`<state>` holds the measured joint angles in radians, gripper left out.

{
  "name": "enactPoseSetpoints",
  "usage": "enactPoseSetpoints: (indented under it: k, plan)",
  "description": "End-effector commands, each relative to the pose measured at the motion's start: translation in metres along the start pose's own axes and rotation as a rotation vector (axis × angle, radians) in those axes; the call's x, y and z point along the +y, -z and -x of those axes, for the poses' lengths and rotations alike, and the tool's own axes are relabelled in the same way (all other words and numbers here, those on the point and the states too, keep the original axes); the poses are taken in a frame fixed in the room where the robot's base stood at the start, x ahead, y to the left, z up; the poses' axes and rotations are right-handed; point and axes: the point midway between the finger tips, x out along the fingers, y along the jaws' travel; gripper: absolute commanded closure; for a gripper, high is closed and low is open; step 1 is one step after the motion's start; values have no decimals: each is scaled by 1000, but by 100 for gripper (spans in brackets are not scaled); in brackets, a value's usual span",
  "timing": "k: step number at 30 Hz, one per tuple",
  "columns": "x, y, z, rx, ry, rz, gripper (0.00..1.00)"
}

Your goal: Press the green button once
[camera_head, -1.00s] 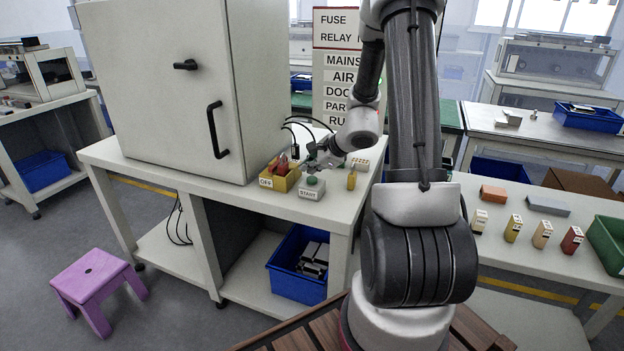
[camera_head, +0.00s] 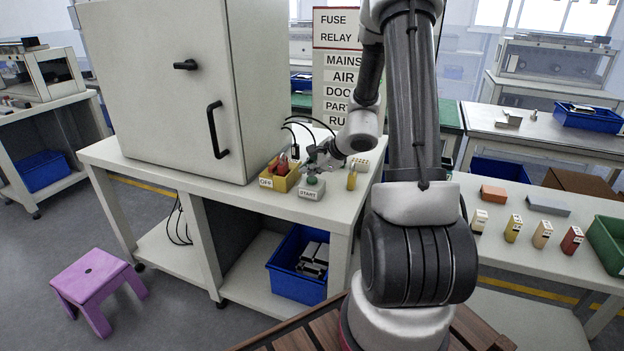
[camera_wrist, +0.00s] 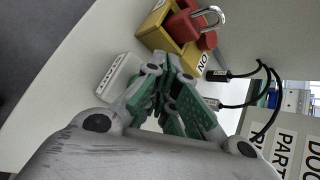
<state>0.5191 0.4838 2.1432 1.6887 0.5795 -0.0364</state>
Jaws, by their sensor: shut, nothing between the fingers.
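The green button (camera_head: 311,180) sits on top of a small light box (camera_head: 312,191) labelled START, on the white bench by the cabinet. My gripper (camera_head: 312,168) is shut and empty, pointing down just above the button in the head view. I cannot tell whether the fingertips touch it. In the wrist view, my shut fingers (camera_wrist: 168,82) with green pads lie beside and partly over the light box (camera_wrist: 120,78). The button itself is hidden behind the fingers there.
A yellow box (camera_head: 279,180) labelled OFF, with red parts and a padlock (camera_wrist: 207,17), stands left of the START box. The grey cabinet (camera_head: 160,90) and black cables are close behind.

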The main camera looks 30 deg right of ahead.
Motion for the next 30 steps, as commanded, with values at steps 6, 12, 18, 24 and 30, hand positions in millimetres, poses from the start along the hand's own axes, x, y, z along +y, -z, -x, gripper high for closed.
enactPoseSetpoints:
  k: [6, 12, 18, 24, 30]
  plan:
    - [0, 0, 0, 0, 0, 0, 100]
    - [1, 1, -1, 0, 0, 0, 100]
    - [2, 2, -2, 0, -1, -1, 100]
    - [3, 3, -4, 0, -1, -2, 100]
    - [4, 4, -6, 0, -1, -1, 100]
